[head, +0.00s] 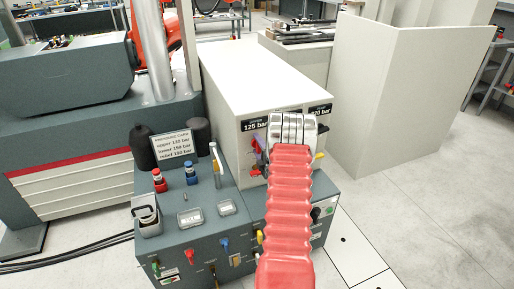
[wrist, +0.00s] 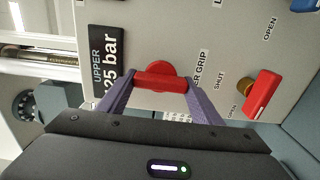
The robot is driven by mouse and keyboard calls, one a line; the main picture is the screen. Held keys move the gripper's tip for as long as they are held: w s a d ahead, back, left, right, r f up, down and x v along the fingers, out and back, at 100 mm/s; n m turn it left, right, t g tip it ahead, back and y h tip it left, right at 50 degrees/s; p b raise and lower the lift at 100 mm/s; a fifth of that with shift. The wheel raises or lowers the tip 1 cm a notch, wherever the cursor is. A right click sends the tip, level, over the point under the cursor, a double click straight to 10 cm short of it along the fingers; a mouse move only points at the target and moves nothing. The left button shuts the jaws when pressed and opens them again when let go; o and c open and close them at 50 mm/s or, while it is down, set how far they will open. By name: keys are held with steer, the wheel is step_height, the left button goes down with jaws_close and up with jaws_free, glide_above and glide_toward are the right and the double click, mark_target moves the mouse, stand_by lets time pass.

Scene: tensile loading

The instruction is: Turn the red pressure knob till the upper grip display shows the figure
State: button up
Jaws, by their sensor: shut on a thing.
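The red pressure knob (wrist: 160,78) sits on the pale panel below the UPPER display (wrist: 105,58), with part of a GRIP label beside it. My gripper (wrist: 160,86) has its two purple fingers on either side of the knob's bar, shut on it. In the head view the upper display (head: 255,125) reads 125 bar; in the wrist view a finger covers part of it. The pressure card (head: 171,146) stands on the grey console; its small print seems to give upper, lower and relief values, the upper one hard to read. My red-sleeved arm hides much of the panel in the head view.
A red-handled valve (wrist: 262,94) marked open and shut is close beside the knob. A second display (head: 320,110) is partly hidden by my wrist. The grey console (head: 190,250) carries red and blue fittings. Floor at the right is clear.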

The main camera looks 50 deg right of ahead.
steer(key=shift+w+a+f, duration=0.1)
steer(key=shift+w+a, duration=0.15)
steer(key=o, duration=1.1)
steer(key=shift+s+d, duration=0.15)
steer(key=shift+c, duration=0.2)
steer(key=shift+s, duration=0.15)
steer(key=v, duration=1.3)
steer(key=shift+s+a, duration=0.15)
steer(key=shift+a, duration=0.05)
